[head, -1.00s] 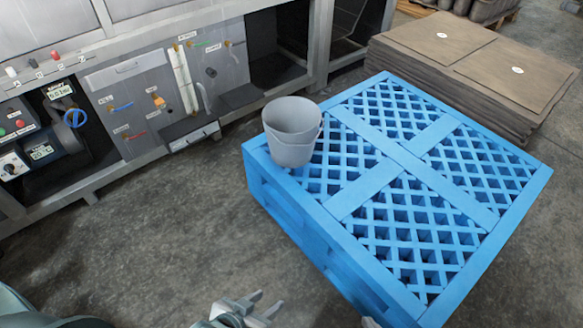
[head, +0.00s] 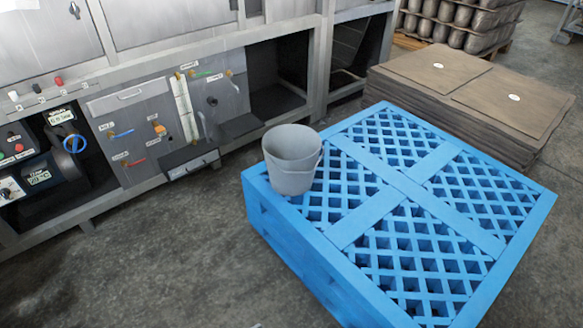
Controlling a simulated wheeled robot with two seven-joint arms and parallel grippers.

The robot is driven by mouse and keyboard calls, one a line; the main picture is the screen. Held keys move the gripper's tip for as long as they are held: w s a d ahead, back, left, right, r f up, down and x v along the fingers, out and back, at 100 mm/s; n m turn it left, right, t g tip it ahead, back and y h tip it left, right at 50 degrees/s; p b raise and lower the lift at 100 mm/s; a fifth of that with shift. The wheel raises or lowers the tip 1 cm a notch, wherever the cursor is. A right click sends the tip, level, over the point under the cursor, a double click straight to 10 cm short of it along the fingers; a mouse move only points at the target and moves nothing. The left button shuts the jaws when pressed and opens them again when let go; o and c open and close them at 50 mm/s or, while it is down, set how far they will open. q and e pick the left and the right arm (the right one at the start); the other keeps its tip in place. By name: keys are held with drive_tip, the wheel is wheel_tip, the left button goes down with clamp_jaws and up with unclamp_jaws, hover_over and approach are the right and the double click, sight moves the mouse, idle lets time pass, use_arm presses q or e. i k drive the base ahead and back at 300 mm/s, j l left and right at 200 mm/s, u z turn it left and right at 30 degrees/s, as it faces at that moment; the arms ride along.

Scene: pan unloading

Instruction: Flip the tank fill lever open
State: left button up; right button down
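The machine's grey front panel (head: 132,98) is at the left and carries several small coloured levers with white labels. A blue lever (head: 122,133) and a red lever (head: 134,163) are on its left part, with an orange part (head: 159,129) beside them. Neither gripper shows clearly; only a tiny pale sliver is at the bottom edge.
The concrete floor (head: 150,260) before the panel is clear.

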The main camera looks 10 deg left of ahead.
sight(112, 137)
drive_tip(key=u, duration=0.3)
drive_tip(key=i+j+u, duration=0.15)
drive_tip(key=u, duration=0.15)
drive_tip(key=i+j+u, duration=0.4)
drive_tip(key=i+j, duration=0.25)
drive_tip(key=i+j+u, duration=0.1)
drive_tip(key=i+j, duration=0.2)
drive_tip(key=i, duration=0.15)
drive_tip(key=i+j+u, duration=0.15)
drive_tip(key=i+j, duration=0.15)
drive_tip(key=i, duration=0.15)
